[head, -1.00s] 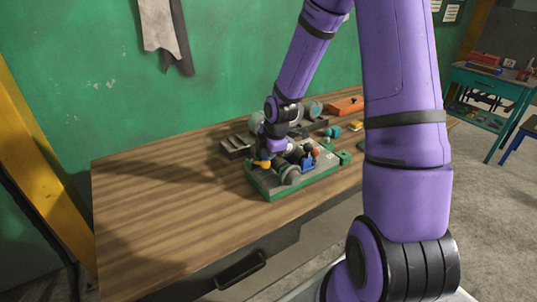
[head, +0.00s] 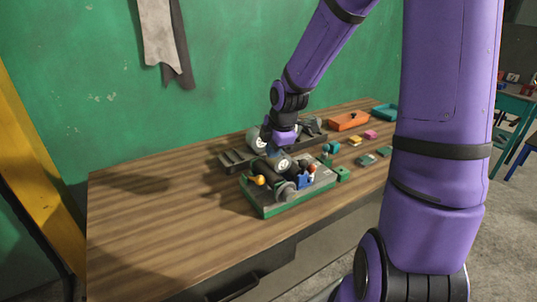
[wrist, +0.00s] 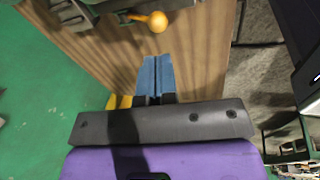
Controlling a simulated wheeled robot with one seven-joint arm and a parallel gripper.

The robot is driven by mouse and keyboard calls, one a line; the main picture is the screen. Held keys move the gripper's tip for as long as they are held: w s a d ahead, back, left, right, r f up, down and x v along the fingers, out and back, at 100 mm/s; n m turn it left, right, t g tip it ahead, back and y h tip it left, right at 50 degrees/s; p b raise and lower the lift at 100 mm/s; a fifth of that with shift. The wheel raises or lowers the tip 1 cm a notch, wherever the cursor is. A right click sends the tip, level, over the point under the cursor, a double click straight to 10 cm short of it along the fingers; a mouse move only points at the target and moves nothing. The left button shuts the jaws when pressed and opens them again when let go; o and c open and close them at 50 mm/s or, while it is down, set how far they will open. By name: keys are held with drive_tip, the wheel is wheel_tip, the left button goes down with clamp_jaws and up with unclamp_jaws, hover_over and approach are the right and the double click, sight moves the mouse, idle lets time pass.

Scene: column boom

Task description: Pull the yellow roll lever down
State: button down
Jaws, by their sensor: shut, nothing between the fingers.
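The yellow roll lever (head: 259,180) has a round knob on a short stem at the left end of the grey and green device (head: 264,208) on the bench. In the wrist view the yellow knob (wrist: 157,20) is at the top, its stem pointing left to the device. My gripper (wrist: 156,60) has its two blue fingers shut together and empty, with a visible gap between them and the knob. In the head view my gripper (head: 275,147) is above and behind the device's left part. Its fingertips are hard to make out there.
The device also carries a blue part (head: 304,181) and a red-topped part close to its right side. Dark trays (head: 238,158) stand behind it, and an orange tray (head: 348,121) is farther right. The wooden bench (head: 150,215) is clear on the left.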

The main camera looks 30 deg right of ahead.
drive_tip(key=shift+s+d+r, duration=0.1)
drive_tip(key=shift+s+r, duration=0.7)
drive_tip(key=shift+r, duration=0.1)
drive_tip(key=s+a+r+m+t, duration=0.1)
drive_tip(key=s+a+r+m, duration=0.2)
drive_tip(key=s+r+m, duration=0.5)
drive_tip(key=s+a+r+m+t, duration=0.1)
drive_tip(key=s+a+r+m, duration=0.2)
drive_tip(key=s+r+m, duration=0.5)
drive_tip(key=s+r, duration=0.3)
drive_tip(key=s, duration=0.3)
drive_tip(key=shift+s+m+h, duration=0.15)
drive_tip(key=shift+m+h, duration=0.15)
drive_tip(key=shift+h, duration=0.1)
